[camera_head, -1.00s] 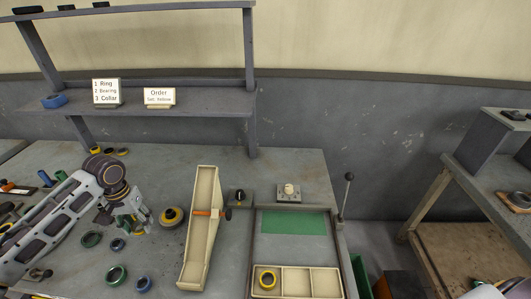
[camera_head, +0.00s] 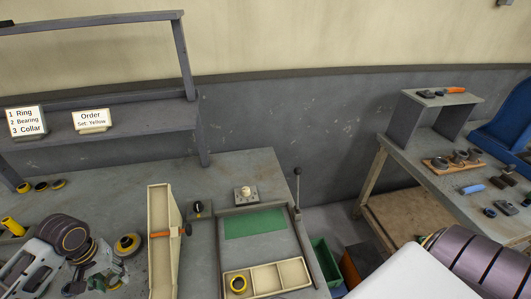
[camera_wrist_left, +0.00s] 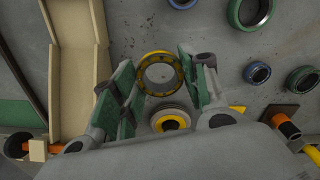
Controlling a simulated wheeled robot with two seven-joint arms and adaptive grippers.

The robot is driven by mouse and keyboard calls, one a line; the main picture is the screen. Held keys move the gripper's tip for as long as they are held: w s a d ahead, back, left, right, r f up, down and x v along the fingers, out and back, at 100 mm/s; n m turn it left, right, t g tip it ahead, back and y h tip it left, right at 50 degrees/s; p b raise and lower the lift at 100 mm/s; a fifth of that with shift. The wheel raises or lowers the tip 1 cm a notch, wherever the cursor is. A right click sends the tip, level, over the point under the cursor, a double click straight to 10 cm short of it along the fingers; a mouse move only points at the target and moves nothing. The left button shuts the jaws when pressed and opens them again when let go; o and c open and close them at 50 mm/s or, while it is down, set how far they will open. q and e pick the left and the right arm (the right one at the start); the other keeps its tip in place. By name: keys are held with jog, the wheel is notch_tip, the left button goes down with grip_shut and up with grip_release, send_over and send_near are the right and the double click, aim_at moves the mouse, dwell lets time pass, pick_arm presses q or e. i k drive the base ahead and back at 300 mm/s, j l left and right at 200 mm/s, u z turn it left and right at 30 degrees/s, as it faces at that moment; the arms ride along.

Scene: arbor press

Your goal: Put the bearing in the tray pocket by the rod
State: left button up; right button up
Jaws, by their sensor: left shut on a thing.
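My left gripper (camera_head: 100,278) is at the lower left in the head view, over the bench. In the left wrist view its green-padded fingers (camera_wrist_left: 158,82) are shut on the bearing (camera_wrist_left: 160,73), a dark ring with a yellow band. The pale tray (camera_head: 265,292) has three pockets and lies at the bench's front. The upright rod (camera_head: 297,190) with a dark knob stands beyond the tray's right end. My right gripper is out of view.
A cream chute (camera_head: 163,240) stands between my left gripper and the tray. A black-and-yellow part (camera_head: 127,245) stands beside the gripper. A green pad (camera_head: 255,223) lies behind the tray. Cards (camera_head: 91,120) read ring, bearing, collar and yellow set.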

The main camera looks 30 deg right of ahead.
aim_at(293, 274)
jog(key=k+j+z, duration=0.1)
jog(key=z, duration=0.35)
jog(key=k+z, duration=0.25)
jog(key=z, duration=0.2)
jog(key=k+z, duration=0.15)
jog(key=z, duration=0.3)
jog(key=k+z, duration=0.2)
jog(key=z, duration=0.25)
jog(key=k+l+z, duration=0.15)
jog(key=z, duration=0.3)
